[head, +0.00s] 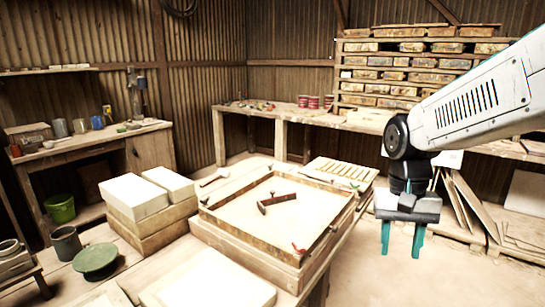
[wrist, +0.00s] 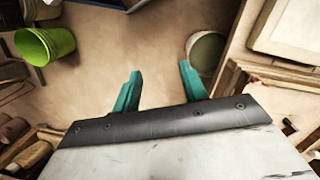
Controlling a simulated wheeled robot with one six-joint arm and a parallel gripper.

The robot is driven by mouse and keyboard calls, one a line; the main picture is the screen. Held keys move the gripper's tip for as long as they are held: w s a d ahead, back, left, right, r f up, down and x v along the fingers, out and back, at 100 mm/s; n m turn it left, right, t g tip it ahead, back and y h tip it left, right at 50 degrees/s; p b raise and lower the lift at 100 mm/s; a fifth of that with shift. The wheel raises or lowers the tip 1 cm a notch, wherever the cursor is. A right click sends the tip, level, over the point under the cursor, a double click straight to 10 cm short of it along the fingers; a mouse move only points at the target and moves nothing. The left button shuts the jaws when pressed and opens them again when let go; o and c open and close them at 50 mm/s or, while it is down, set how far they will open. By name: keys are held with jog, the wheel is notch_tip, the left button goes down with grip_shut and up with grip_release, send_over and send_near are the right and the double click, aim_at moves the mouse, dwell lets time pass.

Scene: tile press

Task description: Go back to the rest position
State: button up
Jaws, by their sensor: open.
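My gripper (head: 402,238) hangs at the right in the head view, fingers pointing down, with its two teal fingers apart. It is to the right of the work table and clear of it, with nothing between the fingers. In the wrist view the open fingers (wrist: 158,85) show against the bare floor, also empty. My arm comes in from the right edge of the head view.
The table holds a wooden press frame (head: 245,253) with a hammer-like tool (head: 277,199) on its pale surface, white blocks (head: 134,196) and a slotted board (head: 340,172). Boards (head: 470,207) lean at the right. A green bucket (head: 61,209) stands left. Floor below my gripper looks clear.

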jog(key=s+r+n+t, duration=0.1)
jog(key=s, duration=0.8)
jog(key=s+d+r+n+t, duration=0.1)
jog(key=s+r+n+t, duration=0.1)
jog(key=s, duration=0.7)
jog(key=shift+d, duration=0.3)
jog(key=shift+s, duration=0.1)
jog(key=shift+c, duration=0.5)
